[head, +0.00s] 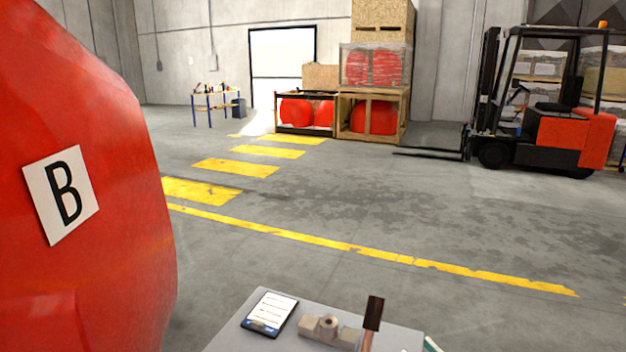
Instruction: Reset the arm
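Neither of my grippers shows in the head view, and no part of my arms can be made out. A large red nosecone (110,200) fills the left side of the view, close to me. A white label with a black letter B (61,195) is on its surface. Its left and lower parts run out of the frame.
A grey table top (395,337) at the bottom holds a clipboard (269,313), a beige block-like part (328,327) and a dark-headed tool (372,318). A red forklift (560,135) and crates with red nosecones (372,117) stand farther back. The yellow-marked floor (400,200) between is clear.

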